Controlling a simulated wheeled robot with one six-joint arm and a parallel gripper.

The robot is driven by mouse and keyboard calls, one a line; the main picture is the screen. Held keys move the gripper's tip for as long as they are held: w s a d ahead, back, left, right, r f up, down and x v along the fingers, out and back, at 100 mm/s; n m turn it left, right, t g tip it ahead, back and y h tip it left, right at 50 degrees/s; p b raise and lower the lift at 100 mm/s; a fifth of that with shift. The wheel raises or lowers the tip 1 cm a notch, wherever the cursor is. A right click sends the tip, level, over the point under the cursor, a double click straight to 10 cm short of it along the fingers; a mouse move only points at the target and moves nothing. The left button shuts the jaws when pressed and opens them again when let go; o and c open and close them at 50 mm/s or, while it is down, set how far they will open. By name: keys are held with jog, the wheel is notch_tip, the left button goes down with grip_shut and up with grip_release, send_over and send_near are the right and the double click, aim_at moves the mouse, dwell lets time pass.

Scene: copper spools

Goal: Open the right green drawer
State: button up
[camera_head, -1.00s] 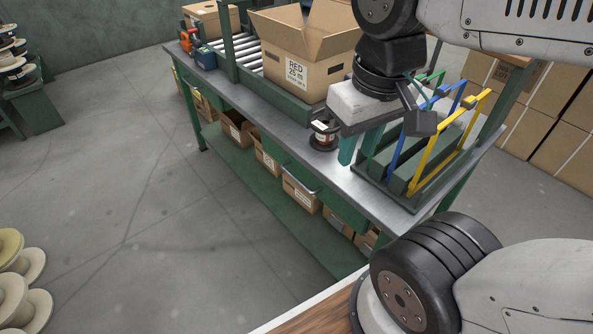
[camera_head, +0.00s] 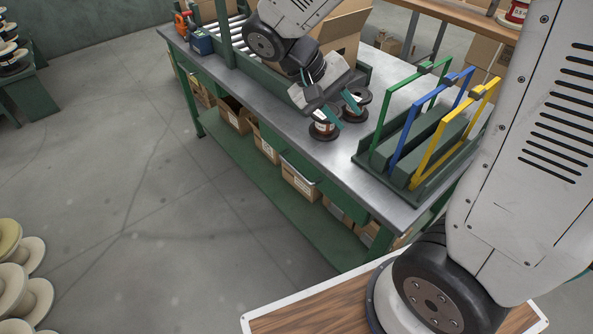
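The right green drawer (camera_head: 335,198) sits under the front edge of the metal-topped workbench (camera_head: 240,98). Its pale bar handle (camera_head: 299,168) shows on the front, and the drawer looks shut. My gripper (camera_head: 345,110) is above the bench top, up and right of the handle and apart from it. Its two teal fingers are spread with a gap and point down to the right. They are close to two dark spools (camera_head: 323,128) (camera_head: 357,104); I cannot tell whether they touch them. Nothing shows held between the fingers.
A rack with green, blue and yellow frames (camera_head: 425,135) stands on the bench's right. An open cardboard box (camera_head: 342,32) is behind my gripper. Small boxes (camera_head: 300,182) stand on the lower shelf (camera_head: 230,160). The floor (camera_head: 150,190) before the bench is clear.

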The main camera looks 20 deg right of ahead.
jog(key=w+a+f+n+t+h, duration=0.15)
jog(key=w+a+f+h, duration=0.35)
jog(key=w+f, duration=0.6)
jog(key=n+t+h, duration=0.3)
jog(key=t, duration=0.3)
send_near(296, 169)
jog(key=d+f, duration=0.1)
jog(key=d, duration=0.2)
jog(key=x, duration=0.7)
jog(key=shift+w+f, duration=0.15)
jog(key=shift+w, duration=0.3)
grip_shut()
